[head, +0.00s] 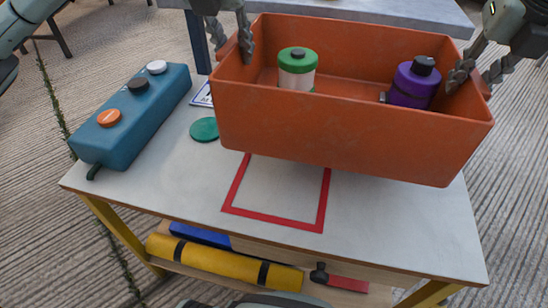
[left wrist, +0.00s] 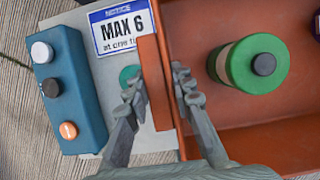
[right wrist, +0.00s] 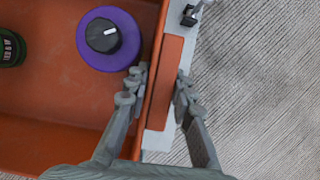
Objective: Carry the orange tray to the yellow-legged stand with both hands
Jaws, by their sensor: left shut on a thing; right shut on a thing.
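The orange tray (head: 350,125) is held by both end walls over the far part of the yellow-legged stand's pale top (head: 390,210). It appears raised above the top and roughly level. It holds a green-lidded jar (head: 297,70) at left and a purple container with a black cap (head: 414,84) at right.
A red square outline (head: 274,220) marks the stand top, its far side hidden by the tray. A blue button box (head: 135,115) lies along the left edge. A green disc (head: 204,129) and a notice sign (left wrist: 122,26) lie beside the tray. A grey table (head: 350,14) stands behind.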

